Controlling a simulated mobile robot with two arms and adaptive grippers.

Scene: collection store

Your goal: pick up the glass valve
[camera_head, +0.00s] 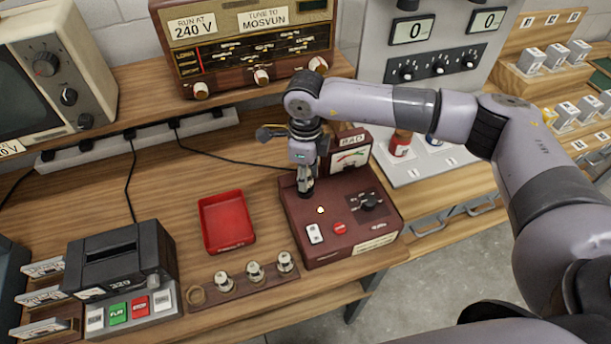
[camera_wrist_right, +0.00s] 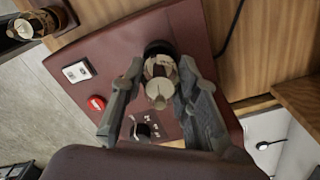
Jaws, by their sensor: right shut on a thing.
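My right gripper (camera_head: 305,189) points down over the back left of the dark red tester box (camera_head: 328,245). In the right wrist view the gripper (camera_wrist_right: 161,68) is shut on a glass valve (camera_wrist_right: 158,82) with a pale round top. The valve stands over a dark round socket (camera_wrist_right: 155,47) on the box; I cannot tell if it is seated in it. In the head view the fingers mostly hide this valve. Several more places show on the wooden rack (camera_head: 240,290): three valves (camera_head: 254,271) stand in it and its leftmost hole is empty. My left gripper is out of view.
An empty red tray (camera_head: 226,222) lies left of the box. A black device with coloured buttons (camera_head: 122,270) stands at the front left. A meter (camera_head: 350,157) rises behind the box, near my right arm. A radio (camera_head: 250,40) sits on the shelf above.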

